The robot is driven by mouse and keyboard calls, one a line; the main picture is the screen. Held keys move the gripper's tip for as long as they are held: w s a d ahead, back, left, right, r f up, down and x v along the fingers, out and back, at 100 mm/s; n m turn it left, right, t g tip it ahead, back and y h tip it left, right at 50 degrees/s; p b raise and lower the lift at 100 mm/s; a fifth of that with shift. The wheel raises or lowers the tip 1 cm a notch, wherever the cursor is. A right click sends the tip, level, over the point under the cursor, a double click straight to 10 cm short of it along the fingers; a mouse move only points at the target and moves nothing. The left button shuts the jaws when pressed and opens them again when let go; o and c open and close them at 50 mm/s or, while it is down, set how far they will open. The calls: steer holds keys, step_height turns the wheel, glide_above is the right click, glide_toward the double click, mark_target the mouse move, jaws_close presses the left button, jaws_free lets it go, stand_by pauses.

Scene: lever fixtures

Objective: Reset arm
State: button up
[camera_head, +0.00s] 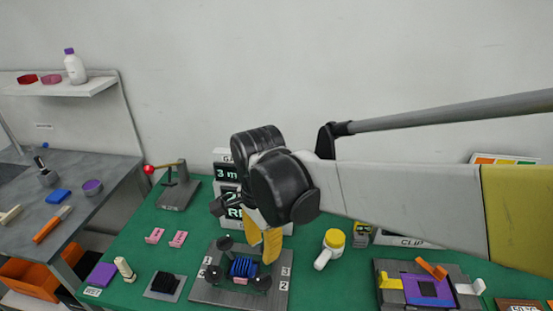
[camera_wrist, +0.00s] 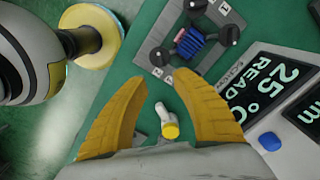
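My gripper (camera_head: 261,246) points down above the green table, near the grey fixture plate (camera_head: 212,292) with a blue ribbed block (camera_head: 243,267). Its two yellow fingers overlap in the head view. In the wrist view my gripper (camera_wrist: 157,76) has its fingers spread wide, with nothing held between them. The plate (camera_wrist: 155,50) and blue block (camera_wrist: 190,42) show beyond the fingertips there. My arm reaches in from the right.
A display box (camera_head: 228,172) stands behind my gripper. A lever with a red knob (camera_head: 149,170) is at the back left. A purple-topped fixture (camera_head: 425,288) is at the right. A grey bench (camera_head: 85,185) is at the left.

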steer(key=s+d+r+n+t, duration=0.1)
steer(key=s+d+n+t, duration=0.1)
steer(key=d, duration=0.6)
steer(key=s+d+r+n+t, duration=0.2)
steer(key=d+n, duration=0.2)
steer(key=d, duration=0.4)
steer(key=s+d+r+n+t, duration=0.1)
steer(key=d+n+t, duration=0.1)
steer(key=d, duration=0.7)
steer(key=shift+s+r+n+t, duration=0.15)
steer(key=shift+s+n+t, duration=0.25)
steer(key=shift+n, duration=0.5)
